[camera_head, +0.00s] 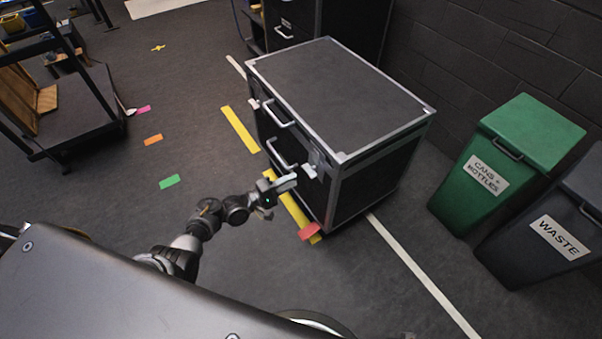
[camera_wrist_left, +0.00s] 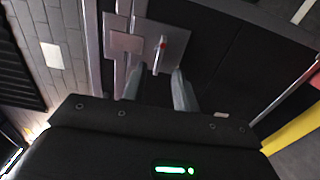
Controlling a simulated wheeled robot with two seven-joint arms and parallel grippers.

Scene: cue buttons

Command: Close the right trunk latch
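The black trunk (camera_head: 345,85) with silver edges stands at the centre of the head view. Its right latch (camera_head: 318,160) is a metal plate near the front right corner, under the lid; a pale piece sticks out from it. In the left wrist view the latch plate (camera_wrist_left: 125,43) is close, with a narrow tab and a red mark. My left gripper (camera_head: 284,185) is in front of the trunk, just short of this latch. Its two fingers (camera_wrist_left: 158,88) are apart with nothing clearly between them, the tab just beyond their tips. My right gripper is not in view.
The left latch (camera_head: 255,104) and two handles are on the trunk's front. A green bin (camera_head: 515,145) and a grey waste bin (camera_head: 555,235) stand to the right. Another dark case (camera_head: 350,25) stands behind. The floor left of the trunk is open, with coloured tape marks.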

